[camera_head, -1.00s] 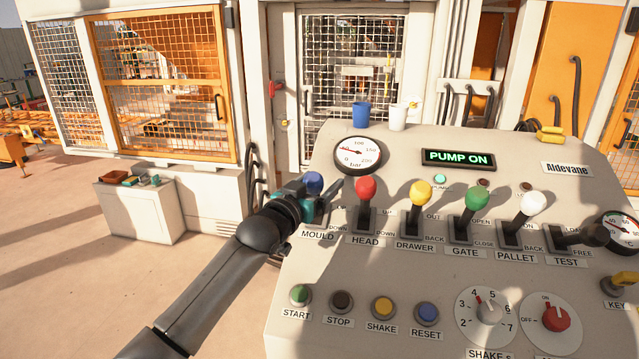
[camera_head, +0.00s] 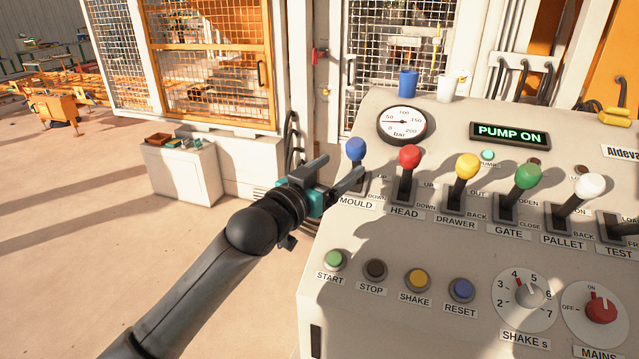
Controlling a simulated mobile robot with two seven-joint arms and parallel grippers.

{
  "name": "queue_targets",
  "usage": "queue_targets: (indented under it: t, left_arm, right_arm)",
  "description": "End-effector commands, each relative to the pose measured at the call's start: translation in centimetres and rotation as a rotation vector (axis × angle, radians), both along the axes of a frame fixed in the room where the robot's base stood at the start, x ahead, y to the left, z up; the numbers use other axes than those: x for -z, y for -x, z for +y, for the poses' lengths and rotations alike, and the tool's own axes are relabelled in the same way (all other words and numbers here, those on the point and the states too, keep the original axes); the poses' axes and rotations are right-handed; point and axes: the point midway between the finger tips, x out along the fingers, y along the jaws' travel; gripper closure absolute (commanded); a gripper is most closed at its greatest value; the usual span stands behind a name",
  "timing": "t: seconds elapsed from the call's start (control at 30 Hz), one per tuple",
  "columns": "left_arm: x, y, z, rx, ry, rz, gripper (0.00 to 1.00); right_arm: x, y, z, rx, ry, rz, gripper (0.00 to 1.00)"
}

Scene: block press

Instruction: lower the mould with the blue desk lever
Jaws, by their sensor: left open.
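The blue desk lever (camera_head: 356,149) labelled MOULD is the leftmost in the row on the control desk, in the head view. Its knob stands upright. My left gripper (camera_head: 342,167) is open, with dark fingers and teal pads, at the desk's left edge. It is just below and left of the blue knob, and one finger overlaps the lever's lower part in the picture. I see nothing held between the fingers. The mould itself cannot be made out behind the mesh of the press. My right gripper is not in view.
The red lever (camera_head: 409,157) labelled HEAD stands close on the right, then yellow, green and white levers. A pressure gauge (camera_head: 402,123) and a lit PUMP ON display (camera_head: 509,133) are behind. Blue and white cups stand at the desk's back edge.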

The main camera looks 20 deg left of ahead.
Motion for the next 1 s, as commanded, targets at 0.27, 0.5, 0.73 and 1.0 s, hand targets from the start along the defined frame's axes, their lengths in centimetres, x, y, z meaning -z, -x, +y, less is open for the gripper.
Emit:
queue_targets:
  t: [0.27,0.5,0.73,1.0]
  left_arm:
    - [0.2,3.7,1.1,-0.001,0.0,0.002,0.19]
    - [0.0,5.0,1.4,-0.001,0.0,0.0,0.19]
    - [0.0,5.1,1.4,0.0,0.0,0.0,0.19]
    - [0.3,5.2,1.4,-0.002,-0.002,0.01,0.19]
  right_arm:
    - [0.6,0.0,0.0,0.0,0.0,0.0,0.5]
    - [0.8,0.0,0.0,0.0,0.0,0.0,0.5]
    - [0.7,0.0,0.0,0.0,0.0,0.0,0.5]
    - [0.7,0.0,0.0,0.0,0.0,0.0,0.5]
